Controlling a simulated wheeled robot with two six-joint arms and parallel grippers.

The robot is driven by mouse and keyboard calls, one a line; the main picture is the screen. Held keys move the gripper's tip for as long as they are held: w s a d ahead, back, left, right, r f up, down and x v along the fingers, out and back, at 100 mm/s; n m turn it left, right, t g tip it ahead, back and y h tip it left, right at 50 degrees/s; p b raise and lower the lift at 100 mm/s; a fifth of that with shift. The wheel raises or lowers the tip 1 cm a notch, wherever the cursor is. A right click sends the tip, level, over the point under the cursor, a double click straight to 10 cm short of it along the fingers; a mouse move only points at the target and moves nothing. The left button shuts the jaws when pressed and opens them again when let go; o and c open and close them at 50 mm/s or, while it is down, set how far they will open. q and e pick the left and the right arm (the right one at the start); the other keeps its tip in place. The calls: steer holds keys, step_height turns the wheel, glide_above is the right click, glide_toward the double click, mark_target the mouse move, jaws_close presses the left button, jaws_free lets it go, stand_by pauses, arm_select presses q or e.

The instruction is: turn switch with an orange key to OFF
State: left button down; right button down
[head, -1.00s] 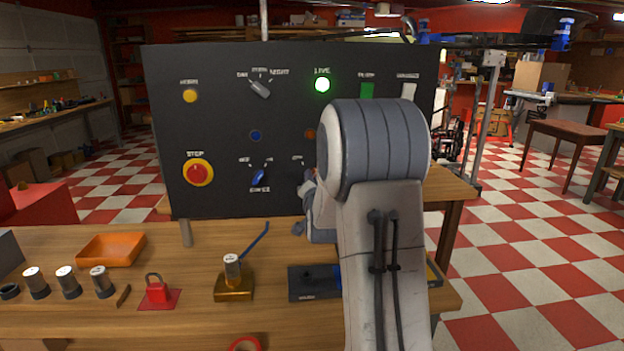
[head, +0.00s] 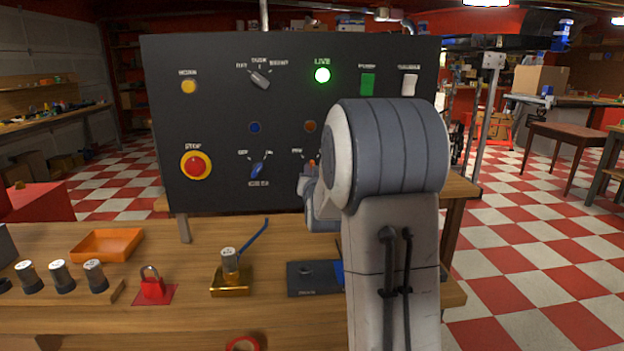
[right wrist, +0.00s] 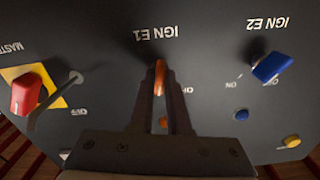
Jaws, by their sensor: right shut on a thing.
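The orange key (right wrist: 160,78) stands on the dark panel (head: 220,120) beside the IGN E1 label in the right wrist view. A bit of orange also shows above my right gripper (head: 308,183) in the head view. In the right wrist view my right gripper (right wrist: 159,88) is shut on the orange key, one finger on each side. The key lies nearly in line with the fingers. The fingers and my arm hide part of its switch markings, so I cannot tell its exact setting. My left gripper is not in view.
Close by on the panel are the blue key switch (head: 257,170), red stop button (head: 196,166) and red master switch (right wrist: 27,93) with a thin grey hook beside it. The green LIVE lamp (head: 322,75) is lit.

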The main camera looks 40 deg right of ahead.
steer(key=n+b, duration=0.4)
steer(key=n, duration=0.6)
steer(key=shift+f+b, duration=0.1)
steer(key=shift+b, duration=0.2)
steer(key=shift+n, duration=0.3)
steer(key=c, duration=0.9)
jaws_free()
steer(key=shift+s, duration=0.1)
steer(key=v, duration=1)
steer(key=shift+s+a, duration=0.15)
